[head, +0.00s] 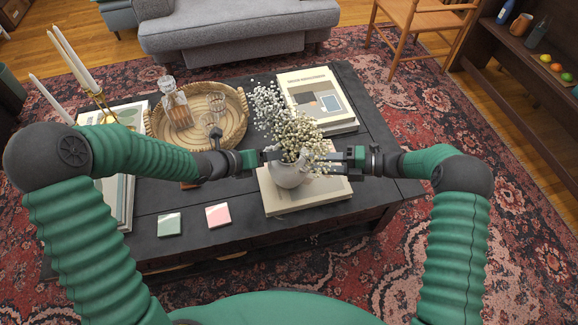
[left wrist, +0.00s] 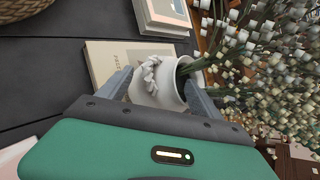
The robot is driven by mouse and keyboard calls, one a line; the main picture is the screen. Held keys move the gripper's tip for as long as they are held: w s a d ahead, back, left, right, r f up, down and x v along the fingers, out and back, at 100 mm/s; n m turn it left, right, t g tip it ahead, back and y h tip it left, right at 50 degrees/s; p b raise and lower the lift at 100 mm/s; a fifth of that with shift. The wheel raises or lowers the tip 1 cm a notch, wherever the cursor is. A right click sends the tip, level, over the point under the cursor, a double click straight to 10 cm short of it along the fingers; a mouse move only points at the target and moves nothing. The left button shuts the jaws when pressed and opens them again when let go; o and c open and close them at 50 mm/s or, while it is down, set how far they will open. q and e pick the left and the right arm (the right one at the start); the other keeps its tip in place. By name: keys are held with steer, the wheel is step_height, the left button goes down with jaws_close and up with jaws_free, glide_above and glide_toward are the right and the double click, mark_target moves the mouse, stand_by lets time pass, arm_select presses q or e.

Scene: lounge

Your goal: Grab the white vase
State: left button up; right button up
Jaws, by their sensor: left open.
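The white vase (head: 288,176) holds a bunch of small white flowers (head: 300,137) and stands on a cream book (head: 310,196) on the dark coffee table. My left gripper (head: 273,157) is at the vase's left side. In the left wrist view, the white vase (left wrist: 158,80) sits between the open fingers, with knobbly relief on its side; contact cannot be told. My right gripper (head: 325,160) reaches in from the right, close to the vase and flowers. Its fingertips are partly hidden by the flowers, so its opening is unclear.
A woven tray (head: 240,100) with a glass decanter (head: 175,105) and glasses is behind my left arm. Stacked books (head: 318,95) lie behind the vase. Brass candlesticks (head: 103,100) stand at the left. Two coasters (head: 218,215) lie in front. A grey sofa (head: 235,30) is beyond.

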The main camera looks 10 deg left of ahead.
arm_select(q)
steer(key=shift+a, duration=0.1)
arm_select(e)
steer(key=shift+a, duration=0.25)
arm_select(q)
steer(key=shift+c, duration=0.6)
arm_select(e)
steer(key=shift+c, duration=0.8)
arm_select(q)
steer(key=c, duration=0.7)
arm_select(e)
steer(key=shift+d, duration=0.1)
jaws_close()
arm_select(q)
steer(key=shift+f, duration=0.1)
steer(key=c, duration=0.8)
steer(key=shift+a, duration=0.1)
steer(key=shift+a, duration=0.1)
arm_select(e)
steer(key=shift+d+f, duration=0.1)
steer(key=shift+d, duration=0.05)
